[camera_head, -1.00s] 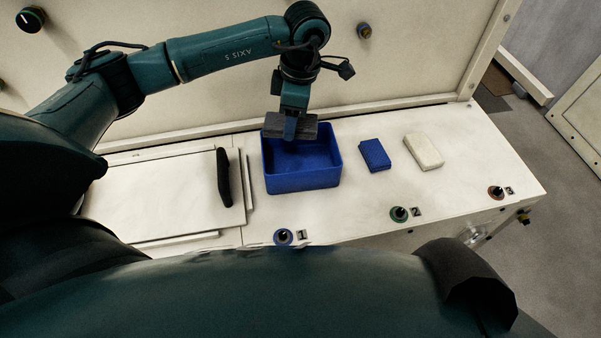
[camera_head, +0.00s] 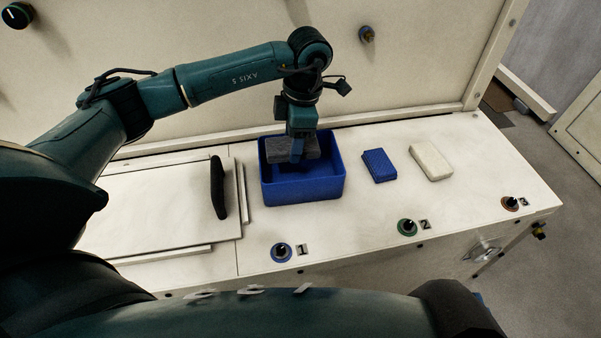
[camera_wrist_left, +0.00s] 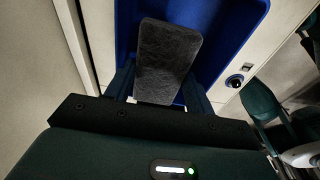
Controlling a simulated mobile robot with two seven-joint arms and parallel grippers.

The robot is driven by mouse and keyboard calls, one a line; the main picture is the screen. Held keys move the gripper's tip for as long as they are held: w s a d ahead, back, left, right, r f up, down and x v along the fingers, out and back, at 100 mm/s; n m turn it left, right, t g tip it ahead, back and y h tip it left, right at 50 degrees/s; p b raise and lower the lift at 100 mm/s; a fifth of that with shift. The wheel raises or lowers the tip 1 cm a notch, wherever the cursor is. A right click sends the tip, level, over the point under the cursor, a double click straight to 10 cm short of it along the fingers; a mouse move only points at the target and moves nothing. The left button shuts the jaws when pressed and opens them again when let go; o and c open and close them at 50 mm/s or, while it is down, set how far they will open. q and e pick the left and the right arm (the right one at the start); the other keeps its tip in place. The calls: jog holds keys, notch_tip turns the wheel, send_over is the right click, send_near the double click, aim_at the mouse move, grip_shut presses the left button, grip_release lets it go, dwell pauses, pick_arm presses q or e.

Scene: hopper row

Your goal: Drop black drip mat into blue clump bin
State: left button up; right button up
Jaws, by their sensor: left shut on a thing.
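The black drip mat (camera_wrist_left: 166,62) is a dark, flat rectangular slab with a mottled surface, seen between my left fingers in the left wrist view. My left gripper (camera_head: 297,153) is shut on it and points down at the blue clump bin. The mat also shows in the head view (camera_head: 312,149), just over the bin's open top towards its back; its exact height is hard to tell. The blue clump bin (camera_head: 303,191) is an open box standing on the white counter. The gripper and mat hide part of its inside. My right gripper is not in view.
A black elongated object (camera_head: 218,188) lies on the white panel left of the bin. A blue sponge-like block (camera_head: 379,166) and a whitish block (camera_head: 431,161) lie right of the bin. Knobs numbered 1 (camera_head: 281,252), 2 (camera_head: 407,228) and 3 (camera_head: 510,203) line the front edge.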

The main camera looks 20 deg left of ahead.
pick_arm(q)
jog(key=o, duration=1)
jog(key=shift+o, duration=0.2)
jog(key=shift+r, duration=0.15)
notch_tip(320, 180, up, 13)
jog(key=w+d+p, duration=0.1)
jog(key=shift+d+p, duration=0.3)
jog(key=shift+p, duration=0.1)
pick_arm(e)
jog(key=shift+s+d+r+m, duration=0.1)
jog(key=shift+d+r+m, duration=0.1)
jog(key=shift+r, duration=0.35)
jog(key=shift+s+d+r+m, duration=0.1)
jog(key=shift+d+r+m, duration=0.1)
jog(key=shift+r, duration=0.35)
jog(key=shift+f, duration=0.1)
